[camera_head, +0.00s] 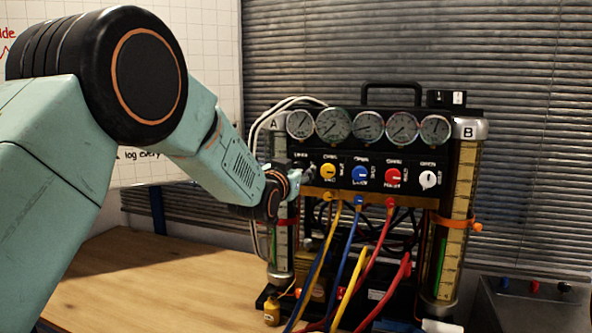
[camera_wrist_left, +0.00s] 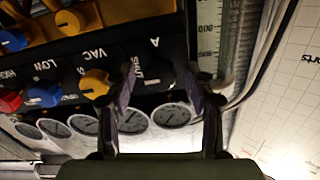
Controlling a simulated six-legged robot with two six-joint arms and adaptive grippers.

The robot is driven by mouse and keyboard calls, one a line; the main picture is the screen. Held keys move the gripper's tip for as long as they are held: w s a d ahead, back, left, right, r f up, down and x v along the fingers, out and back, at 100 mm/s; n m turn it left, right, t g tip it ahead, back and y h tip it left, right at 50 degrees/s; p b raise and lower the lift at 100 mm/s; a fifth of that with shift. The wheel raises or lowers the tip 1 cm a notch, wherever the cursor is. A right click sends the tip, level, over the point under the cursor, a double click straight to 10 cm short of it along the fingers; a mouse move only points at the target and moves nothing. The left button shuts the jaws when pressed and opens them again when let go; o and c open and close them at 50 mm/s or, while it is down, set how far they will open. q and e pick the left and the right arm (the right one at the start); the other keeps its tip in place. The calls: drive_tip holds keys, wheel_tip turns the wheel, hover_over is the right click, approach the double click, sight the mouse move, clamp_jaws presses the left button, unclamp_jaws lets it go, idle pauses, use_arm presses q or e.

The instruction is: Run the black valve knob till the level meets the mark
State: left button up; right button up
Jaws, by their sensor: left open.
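My left gripper (camera_head: 304,172) is at the left end of the gauge rig's front panel (camera_head: 345,158). In the left wrist view its two fingers (camera_wrist_left: 163,80) are apart, one on each side of a dark knob (camera_wrist_left: 158,72), the black valve knob as far as I can tell. Contact cannot be told. Sight tube B (camera_head: 465,185) stands at the right with a scale, an orange collar (camera_head: 460,222) and a green strip low down. Tube A (camera_head: 281,240) is partly behind my arm. The liquid level is not clear. My right gripper is out of view.
Yellow (camera_head: 328,171), blue (camera_head: 360,175), red (camera_head: 392,175) and white (camera_head: 428,179) knobs sit right of my gripper, below several dials (camera_head: 333,125). Coloured hoses (camera_head: 352,265) hang in front. The wooden table (camera_head: 150,280) is clear at left. A grey box (camera_head: 530,305) stands at lower right.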

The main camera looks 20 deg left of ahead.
use_arm(q)
drive_tip(key=shift+d, duration=0.15)
drive_tip(key=shift+c, duration=0.9)
drive_tip(key=shift+a, duration=0.2)
drive_tip(key=c, duration=0.5)
clamp_jaws()
